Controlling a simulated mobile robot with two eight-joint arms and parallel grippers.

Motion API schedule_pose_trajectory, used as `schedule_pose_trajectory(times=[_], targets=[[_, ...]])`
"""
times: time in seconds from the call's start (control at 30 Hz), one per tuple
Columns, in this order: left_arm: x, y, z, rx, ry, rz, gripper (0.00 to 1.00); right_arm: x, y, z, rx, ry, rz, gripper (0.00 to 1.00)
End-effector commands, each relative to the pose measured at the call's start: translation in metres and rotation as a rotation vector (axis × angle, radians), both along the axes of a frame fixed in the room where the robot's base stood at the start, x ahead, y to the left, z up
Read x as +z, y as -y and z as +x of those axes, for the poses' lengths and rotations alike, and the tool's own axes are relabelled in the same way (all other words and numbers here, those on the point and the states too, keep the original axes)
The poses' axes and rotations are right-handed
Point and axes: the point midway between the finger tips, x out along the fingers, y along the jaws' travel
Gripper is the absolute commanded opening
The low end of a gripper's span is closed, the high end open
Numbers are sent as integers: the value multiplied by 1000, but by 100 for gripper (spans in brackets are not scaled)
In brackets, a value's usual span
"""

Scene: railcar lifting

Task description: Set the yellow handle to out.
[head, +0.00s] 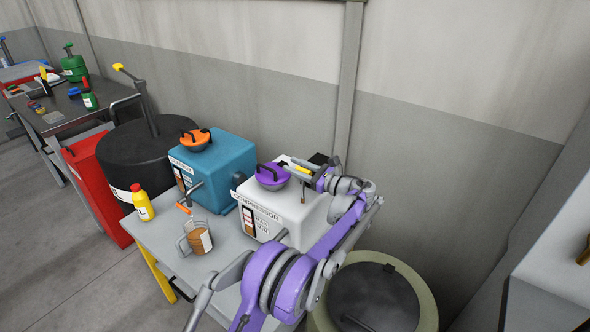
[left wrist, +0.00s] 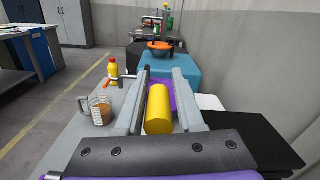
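The yellow handle (head: 304,163) is a short yellow cylinder by the rear right of the white compressor (head: 262,226). It shows large in the left wrist view (left wrist: 158,108). My left gripper (head: 306,172) is at the handle, coming from the right. In the left wrist view its two grey fingers (left wrist: 162,80) lie on either side of the yellow cylinder, with a visible gap on the right side. It looks open around the handle. A dark post stands below the handle, partly hidden by the gripper. My right gripper is not in view.
A purple cap (head: 271,177) tops the compressor, close left of my gripper. A blue box (head: 217,160) with an orange cap, a brown-filled jug (head: 197,238) and a yellow bottle (head: 143,203) share the grey table. A round bin (head: 372,300) stands right; the wall is behind.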

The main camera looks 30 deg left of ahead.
Motion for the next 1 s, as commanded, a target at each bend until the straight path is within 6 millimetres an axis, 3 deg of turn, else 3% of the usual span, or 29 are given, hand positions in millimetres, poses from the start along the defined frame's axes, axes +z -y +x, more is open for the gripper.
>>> schedule_pose_trajectory(times=[0.03, 0.1, 0.47, 1.0], targets=[[0, 0, 0, 1, 1, -1, 47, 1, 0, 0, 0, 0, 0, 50], [0, 0, 0, 1, 1, -2, 59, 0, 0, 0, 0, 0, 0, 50], [-2, 5, -1, 1, 0, -4, 59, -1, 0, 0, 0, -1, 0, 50], [-3, 97, -7, -1, 0, -4, 59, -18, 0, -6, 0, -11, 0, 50]])
